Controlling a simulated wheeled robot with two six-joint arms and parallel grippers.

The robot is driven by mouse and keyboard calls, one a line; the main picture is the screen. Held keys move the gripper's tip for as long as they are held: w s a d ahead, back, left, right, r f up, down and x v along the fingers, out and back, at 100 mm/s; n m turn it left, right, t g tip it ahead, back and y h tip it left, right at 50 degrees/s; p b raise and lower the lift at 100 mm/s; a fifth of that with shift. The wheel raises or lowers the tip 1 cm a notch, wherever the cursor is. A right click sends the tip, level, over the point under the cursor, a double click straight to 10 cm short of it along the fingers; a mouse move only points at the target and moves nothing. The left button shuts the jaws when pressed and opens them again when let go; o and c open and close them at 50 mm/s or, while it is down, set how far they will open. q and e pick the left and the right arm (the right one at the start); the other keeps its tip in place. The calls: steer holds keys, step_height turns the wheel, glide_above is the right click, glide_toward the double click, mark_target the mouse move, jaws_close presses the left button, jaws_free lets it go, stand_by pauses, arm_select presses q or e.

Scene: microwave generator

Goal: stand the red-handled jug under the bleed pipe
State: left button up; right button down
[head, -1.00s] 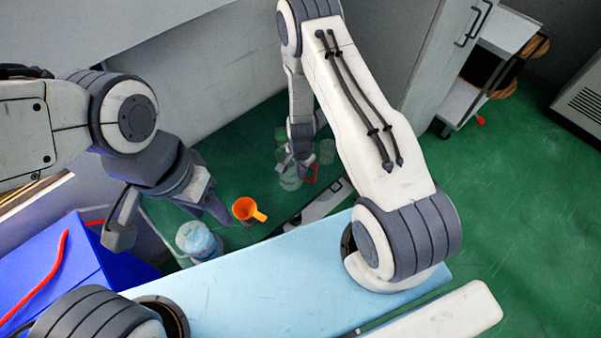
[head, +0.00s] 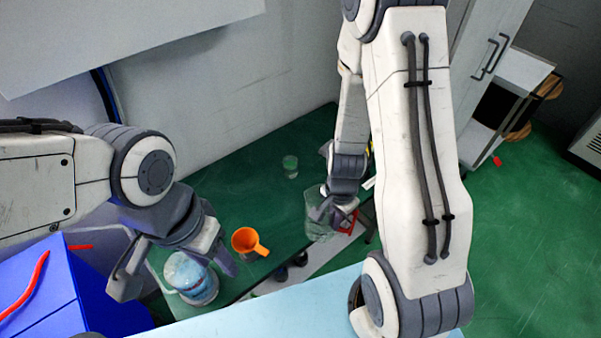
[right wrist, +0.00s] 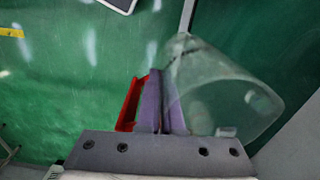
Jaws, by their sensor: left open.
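The clear jug (head: 318,219) has a red handle (head: 349,222) and is near the right edge of the green table in the head view. My right gripper (head: 331,208) is shut on it on the handle side. In the right wrist view the fingers (right wrist: 163,103) are close together, with the clear jug body (right wrist: 225,95) tilted at their right and the red handle (right wrist: 130,107) at their left. The exact grip point is partly hidden. My left gripper (head: 178,272) is open, above and around a clear, blue-tinted container (head: 192,280); contact cannot be told. I cannot make out the bleed pipe.
An orange cup (head: 246,241) stands on the green table (head: 235,190) between my grippers. A clear glass (head: 290,165) stands farther back. A blue box (head: 55,290) with a red tube is at the left. A grey wall bounds the table's back.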

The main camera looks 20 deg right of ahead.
mark_target(312, 202)
steer(key=w+a+n, duration=0.1)
steer(key=w+n, duration=0.1)
steer(key=n, duration=0.1)
steer(key=w+f+n+b, duration=0.1)
steer(key=w+n, duration=0.1)
steer(key=n, duration=0.2)
steer(key=w+a+n, duration=0.1)
steer(key=w+n, duration=0.2)
steer(key=n, duration=0.1)
steer(key=shift+a+f+b, duration=0.35)
steer(key=shift+b, duration=0.05)
steer(key=shift+w+a+n, duration=0.2)
steer(key=shift+w+n, duration=0.5)
steer(key=shift+n, duration=0.4)
steer(key=shift+s+d, duration=0.1)
